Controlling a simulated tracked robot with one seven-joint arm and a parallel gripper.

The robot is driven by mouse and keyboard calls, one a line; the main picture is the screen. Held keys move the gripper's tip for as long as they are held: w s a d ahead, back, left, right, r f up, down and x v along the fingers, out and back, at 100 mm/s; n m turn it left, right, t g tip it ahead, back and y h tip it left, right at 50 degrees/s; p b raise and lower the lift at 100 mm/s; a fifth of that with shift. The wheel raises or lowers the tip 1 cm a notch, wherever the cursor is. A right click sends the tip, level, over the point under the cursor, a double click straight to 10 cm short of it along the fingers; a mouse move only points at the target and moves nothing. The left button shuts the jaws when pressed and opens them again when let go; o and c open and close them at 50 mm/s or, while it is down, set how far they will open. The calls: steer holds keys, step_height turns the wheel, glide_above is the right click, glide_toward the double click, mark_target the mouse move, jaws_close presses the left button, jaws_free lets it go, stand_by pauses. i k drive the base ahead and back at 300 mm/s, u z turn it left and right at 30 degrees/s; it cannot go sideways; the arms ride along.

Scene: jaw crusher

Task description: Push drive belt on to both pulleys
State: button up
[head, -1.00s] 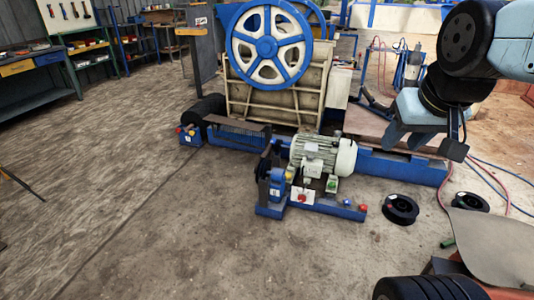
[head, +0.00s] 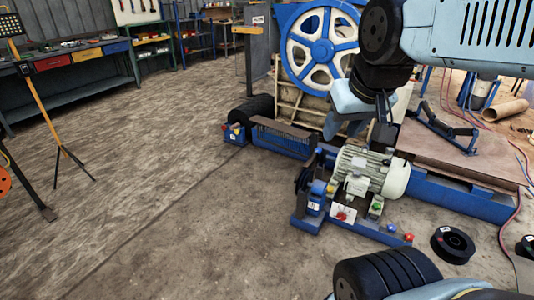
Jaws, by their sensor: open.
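A grey-green motor (head: 366,170) sits on a blue base frame, with a dark pulley-like wheel (head: 302,180) at its left end. The large blue-and-white spoked wheel (head: 308,48) stands upright on the crusher behind it, its right side partly hidden by my arm. I cannot make out a drive belt clearly on either wheel. My gripper (head: 358,130) points down at the upper right of centre, between the camera and the crusher. Its fingers are apart and nothing shows between them. It appears above and behind the motor, apart from it.
A black ring-shaped part (head: 452,244) lies on the floor right of the motor. A black roller (head: 250,112) stands left of the crusher. A workbench (head: 70,70) and a yellow tripod (head: 42,105) are at left. The left floor is mostly clear. Hoses run at right.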

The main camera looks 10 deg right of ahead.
mark_target(308, 162)
steer(key=u, duration=0.1)
steer(key=i, duration=1.85)
steer(key=z, duration=0.8)
steer(key=k, duration=0.85)
steer(key=z, duration=0.2)
steer(key=i, duration=0.85)
steer(key=u, duration=0.1)
